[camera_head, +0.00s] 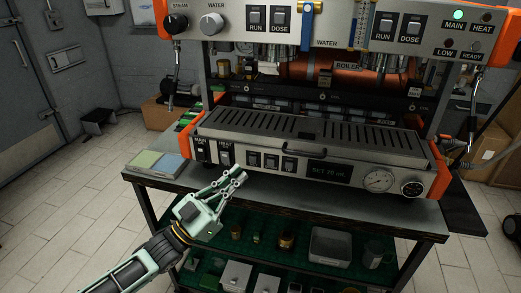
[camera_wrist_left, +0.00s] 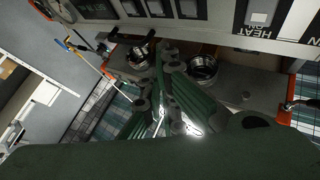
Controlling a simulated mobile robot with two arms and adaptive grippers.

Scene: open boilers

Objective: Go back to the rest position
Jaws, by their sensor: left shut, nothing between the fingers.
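My left gripper (camera_head: 240,175) reaches in from the lower left in the head view. Its fingers are shut and empty, just in front of the lower left part of the machine's front panel. In the left wrist view the closed green fingers (camera_wrist_left: 166,62) point toward the machine, with a panel labelled HEAT (camera_wrist_left: 262,20) above them. I cannot tell whether the fingertips touch anything. The espresso machine (camera_head: 300,135) stands on a dark table, with switches, a display and gauges on its front. My right gripper is not in view.
Blue and green pads (camera_head: 158,164) lie on the table (camera_head: 330,196) left of the machine. A lower green shelf (camera_head: 215,262) holds boxes, a grey container (camera_head: 330,246) and cups. Tiled floor (camera_head: 60,215) is open at the left. Boxes stand behind on both sides.

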